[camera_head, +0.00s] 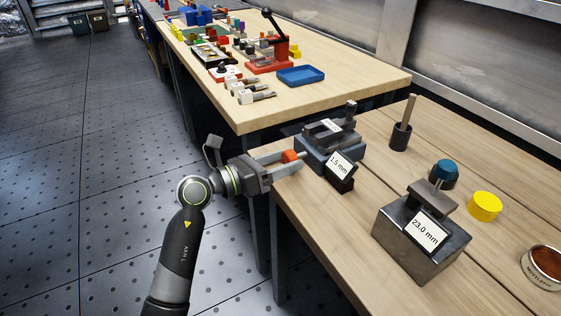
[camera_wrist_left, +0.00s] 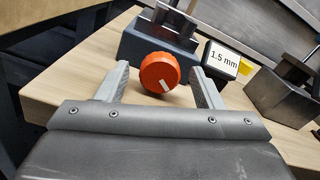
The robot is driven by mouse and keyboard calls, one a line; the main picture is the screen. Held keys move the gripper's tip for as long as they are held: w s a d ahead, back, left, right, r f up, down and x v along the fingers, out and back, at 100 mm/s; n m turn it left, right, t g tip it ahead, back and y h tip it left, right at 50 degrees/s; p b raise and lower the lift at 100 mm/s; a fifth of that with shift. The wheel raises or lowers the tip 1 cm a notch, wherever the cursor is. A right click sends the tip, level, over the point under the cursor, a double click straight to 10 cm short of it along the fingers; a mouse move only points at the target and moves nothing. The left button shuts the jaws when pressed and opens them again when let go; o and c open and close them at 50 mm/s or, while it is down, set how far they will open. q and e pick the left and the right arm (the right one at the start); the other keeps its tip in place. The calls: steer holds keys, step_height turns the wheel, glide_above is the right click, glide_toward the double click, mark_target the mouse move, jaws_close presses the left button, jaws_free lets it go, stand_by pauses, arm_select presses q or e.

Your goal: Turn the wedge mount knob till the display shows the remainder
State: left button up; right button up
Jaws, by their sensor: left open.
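The wedge mount (camera_head: 322,157) is a blue-grey block near the table's left edge; its base also shows in the left wrist view (camera_wrist_left: 150,48). Its round orange knob (camera_wrist_left: 159,73) has a white mark pointing to the lower right; the knob shows small in the head view (camera_head: 290,156). The display (camera_wrist_left: 222,58) beside it reads 1.5 mm; it shows partly in the head view (camera_head: 341,168). My left gripper (camera_wrist_left: 160,84) is open, with one finger on each side of the knob and gaps visible on both sides. My right gripper is not in view.
A dark metal block (camera_head: 415,252) with a 23.0 mm label stands to the right. A dark holder with a rod (camera_head: 400,136), a blue-topped piece (camera_head: 444,172), a yellow cylinder (camera_head: 485,205) and a round tin (camera_head: 545,262) are nearby. Another table (camera_head: 310,98) holds a blue tray (camera_head: 301,76).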

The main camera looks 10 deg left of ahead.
arm_select(q)
steer(key=shift+c, duration=0.4)
steer(key=shift+c, duration=1.1)
steer(key=c, duration=0.7)
